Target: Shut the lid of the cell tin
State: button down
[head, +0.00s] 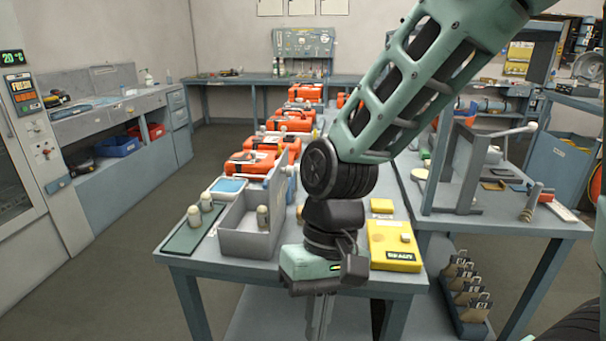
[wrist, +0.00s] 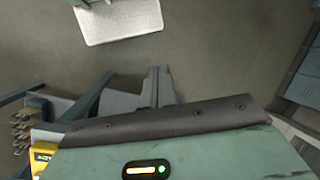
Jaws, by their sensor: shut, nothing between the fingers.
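The cell tin (head: 236,243) is a grey open box near the table's front left. Its grey lid (head: 279,192) stands raised along the box's right side. One pale cell (head: 263,217) shows upright in the tin; the rest of its inside is partly hidden by the walls. My gripper (head: 319,322) is right of the tin and nearer the camera, pointing down in front of the table's front edge, touching neither tin nor lid. Its fingers (wrist: 159,74) are shut and empty in the wrist view, over the floor.
Two cells stand on a green mat (head: 182,241) left of the tin. A yellow case (head: 391,243) lies to the right, behind my gripper. Orange cases (head: 249,163) line the table behind. A grey bench (head: 500,213) stands at the right. Floor is open at the left.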

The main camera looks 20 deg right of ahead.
jog(key=w+d+m+t+y, duration=0.1)
jog(key=w+d+m+y, duration=0.35)
jog(key=w+m, duration=0.3)
jog(key=w+d+m+t+y, duration=0.1)
jog(key=w+d+m+y, duration=0.2)
jog(key=w+m+y, duration=0.5)
jog(key=w+d+r+m+t+p, duration=0.1)
jog(key=w+d+r+m+t, duration=0.1)
jog(key=w+d+m+t, duration=0.5)
jog(key=w+d+r+m+t, duration=0.2)
jog(key=w+d+t, duration=0.15)
jog(key=d, duration=0.55)
jog(key=p+x, duration=0.2)
jog(key=x, duration=1.1)
jog(key=shift+w+r+y, duration=0.2)
jog(key=shift+r+y, duration=0.15)
jog(key=shift+r, duration=0.1)
jog(key=shift+a, duration=0.15)
